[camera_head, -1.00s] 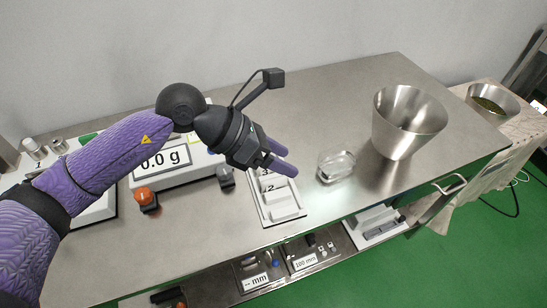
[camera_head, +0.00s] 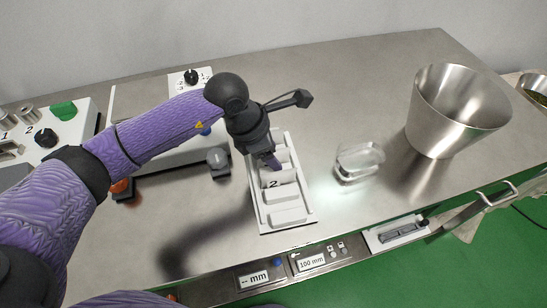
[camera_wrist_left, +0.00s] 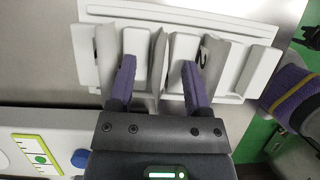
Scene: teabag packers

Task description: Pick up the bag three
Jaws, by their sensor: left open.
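A white slotted tray (camera_head: 290,227) lies on the steel table; it also shows in the wrist view (camera_wrist_left: 150,12). It holds thin grey-white bags between white blocks. A bag marked 2 (camera_wrist_left: 212,62) is partly behind a finger in the wrist view. Another grey bag (camera_wrist_left: 159,60) with no readable number stands between my left fingers. I cannot read a 3 on any bag now. My left gripper (camera_head: 273,163) points down over the tray's middle; in the wrist view its fingers (camera_wrist_left: 158,82) are apart, with no grip visible. My right gripper is not seen.
A clear container (camera_head: 358,162) stands right of the tray, and a large steel funnel-like vessel (camera_head: 455,110) is farther right. A white scale with knobs (camera_head: 185,150) is left of the tray. The table's front edge is just below the tray.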

